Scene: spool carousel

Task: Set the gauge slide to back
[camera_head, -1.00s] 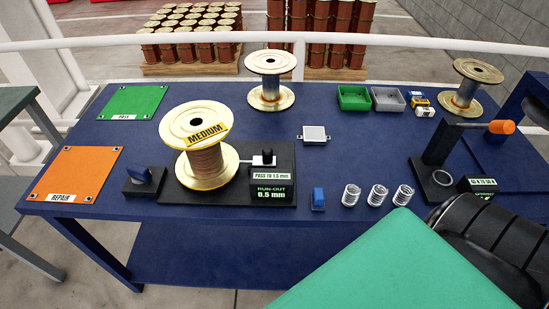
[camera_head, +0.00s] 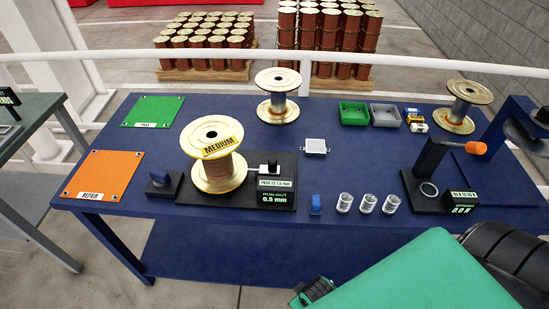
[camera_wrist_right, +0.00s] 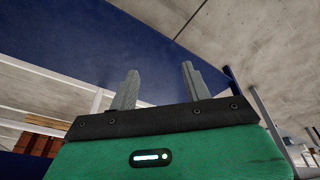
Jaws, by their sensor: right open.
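The gauge slide (camera_head: 272,166) is a small dark knob on a pale block, joined to a light rod that points at the spool. It sits at the right of the black run-out fixture (camera_head: 232,203), whose display reads 0.5 mm. A copper-wound spool labelled MEDIUM (camera_head: 218,172) stands upright on the fixture. My right gripper (camera_wrist_right: 158,87) shows in the wrist view with its two grey fingers apart and nothing between them. My left gripper is not in view.
A black gauge with an orange tip (camera_head: 473,148) stands further right. Green (camera_head: 153,111) and orange (camera_head: 104,175) mats lie left.

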